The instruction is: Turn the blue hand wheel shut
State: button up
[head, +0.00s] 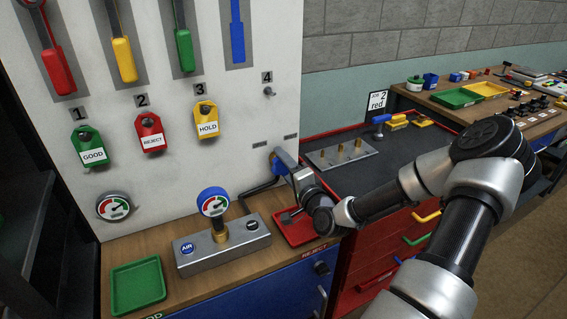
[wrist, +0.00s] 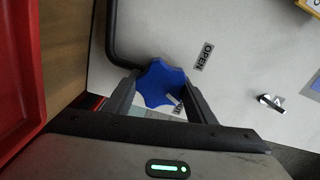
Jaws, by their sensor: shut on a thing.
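The blue hand wheel (wrist: 158,83) is on the white panel, with a dark pipe running to it. In the wrist view its lobed edge sits between the two fingers of my gripper (wrist: 158,100), which are shut on it.
A red tray (head: 298,226) lies on the bench below my wrist. A grey block with a blue-rimmed gauge (head: 213,201) and a green tray (head: 137,285) stand to the left. Tags (head: 207,121) and coloured wrenches (head: 184,50) hang on the panel above. A red-edged cart (head: 345,185) is at right.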

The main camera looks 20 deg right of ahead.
jog(key=m, duration=0.7)
jog(key=shift+f, duration=0.15)
dwell(0.3)
jog(key=o, duration=1)
jog(key=shift+o, duration=0.2)
jog(key=s, duration=1.7)
jog(key=shift+s+d+p, duration=0.25)
jog(key=shift+p, duration=0.2)
